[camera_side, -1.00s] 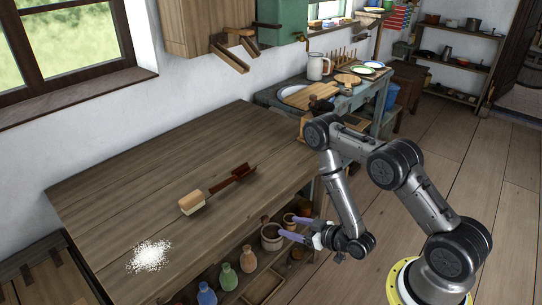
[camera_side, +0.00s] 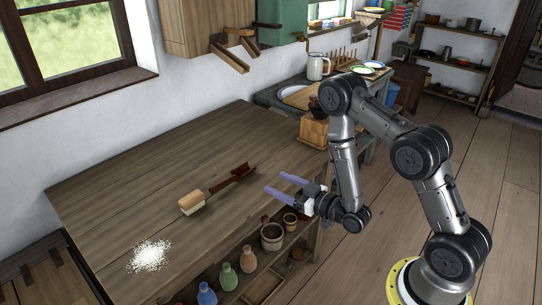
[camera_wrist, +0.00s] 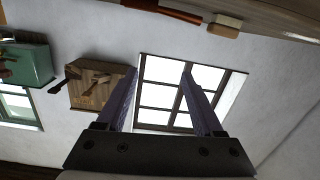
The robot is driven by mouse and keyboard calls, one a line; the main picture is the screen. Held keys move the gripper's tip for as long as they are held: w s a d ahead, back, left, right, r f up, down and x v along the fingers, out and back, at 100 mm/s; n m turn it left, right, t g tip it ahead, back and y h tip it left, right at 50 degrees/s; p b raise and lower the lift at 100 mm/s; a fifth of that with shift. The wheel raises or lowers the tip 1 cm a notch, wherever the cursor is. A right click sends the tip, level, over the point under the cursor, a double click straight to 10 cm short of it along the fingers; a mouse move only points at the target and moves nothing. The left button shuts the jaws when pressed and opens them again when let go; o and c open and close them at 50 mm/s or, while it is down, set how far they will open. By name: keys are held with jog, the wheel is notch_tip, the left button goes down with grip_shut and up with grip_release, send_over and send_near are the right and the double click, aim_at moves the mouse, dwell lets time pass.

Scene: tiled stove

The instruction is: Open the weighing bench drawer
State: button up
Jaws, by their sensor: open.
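The weighing bench (camera_side: 130,180) is a large plank-topped wooden table along the wall, with an open front below. I cannot make out a separate drawer front or handle on it. Under its top is a low shelf with a compartmented wooden tray (camera_side: 263,286). My gripper (camera_side: 277,184) is open and empty, its two purple fingers apart and pointing left towards the bench's front edge, at about the height of the top. In the wrist view my gripper (camera_wrist: 159,73) has nothing between its fingers; the window and wall show beyond them.
Below are bottles (camera_side: 228,277) and a pot (camera_side: 272,236). A wooden box (camera_side: 314,131) stands at the far right end. Floor in front is clear.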

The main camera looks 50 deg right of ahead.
notch_tip(320, 180, up, 9)
jog(key=w+a+n+t, duration=0.1)
jog(key=w, duration=0.1)
jog(key=shift+w+y, duration=0.3)
jog(key=shift+w, duration=0.1)
jog(key=shift+f, duration=0.1)
